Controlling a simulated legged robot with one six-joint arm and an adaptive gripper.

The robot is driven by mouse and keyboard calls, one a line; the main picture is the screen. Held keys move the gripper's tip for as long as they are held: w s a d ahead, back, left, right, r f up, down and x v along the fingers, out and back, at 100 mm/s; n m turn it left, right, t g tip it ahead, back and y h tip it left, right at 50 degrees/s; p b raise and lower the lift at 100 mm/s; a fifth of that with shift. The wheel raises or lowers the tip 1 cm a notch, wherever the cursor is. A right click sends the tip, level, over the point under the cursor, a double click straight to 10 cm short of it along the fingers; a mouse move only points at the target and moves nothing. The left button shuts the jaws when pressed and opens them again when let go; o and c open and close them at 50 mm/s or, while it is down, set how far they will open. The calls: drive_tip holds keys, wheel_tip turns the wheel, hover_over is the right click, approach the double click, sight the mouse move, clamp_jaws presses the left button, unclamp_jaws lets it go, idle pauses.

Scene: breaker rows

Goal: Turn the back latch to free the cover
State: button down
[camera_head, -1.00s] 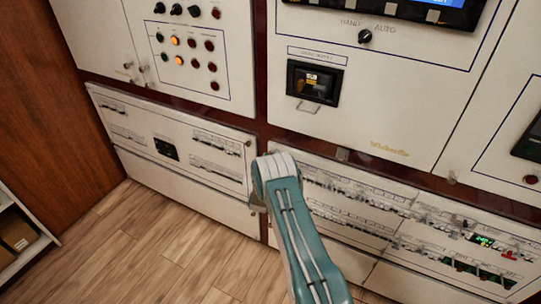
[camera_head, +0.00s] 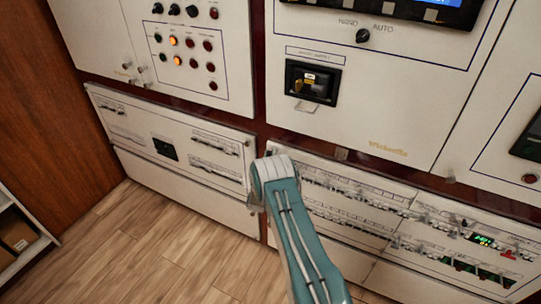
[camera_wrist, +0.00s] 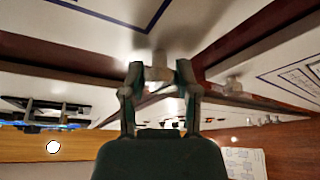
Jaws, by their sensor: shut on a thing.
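In the wrist view my gripper (camera_wrist: 159,74) has its two fingers closed around a small pale latch knob (camera_wrist: 158,62). The knob stands out from a white panel surface beside a dark red-brown frame strip. How far the latch is turned cannot be told. In the head view my teal arm reaches to the seam between the lower left panel (camera_head: 215,178) and the lower right breaker-row panel (camera_head: 345,185). There the arm hides the gripper's fingers and the held latch.
Another pale knob (camera_wrist: 232,85) sits to the right in the wrist view. Above the breaker rows is a white cabinet door with a black switch unit (camera_head: 312,83) and a rotary knob (camera_head: 363,36). A shelf (camera_head: 20,240) stands at far left. The wooden floor (camera_head: 150,240) is clear.

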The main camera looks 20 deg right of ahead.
drive_tip(key=m+h, duration=0.1)
drive_tip(key=m, duration=0.2)
drive_tip(key=m+g+h, duration=0.1)
drive_tip(key=m, duration=0.1)
drive_tip(key=shift+w+a+m, duration=0.15)
drive_tip(key=shift+a+m, duration=0.05)
drive_tip(key=shift+m, duration=0.2)
drive_tip(key=m+g+h, duration=0.1)
drive_tip(key=m, duration=0.2)
drive_tip(key=m+g+h, duration=0.1)
drive_tip(key=m+g, duration=0.1)
drive_tip(key=m, duration=0.1)
drive_tip(key=shift+m+h, duration=0.3)
drive_tip(key=shift+m, duration=0.1)
drive_tip(key=m+g, duration=0.1)
drive_tip(key=m, duration=0.2)
drive_tip(key=m+g+h, duration=0.1)
drive_tip(key=m+g, duration=0.1)
drive_tip(key=m, duration=0.1)
drive_tip(key=shift+d+m+g, duration=0.1)
drive_tip(key=shift+m+g, duration=1.1)
drive_tip(key=shift+m, duration=1.3)
drive_tip(key=shift+c, duration=1.7)
unclamp_jaws()
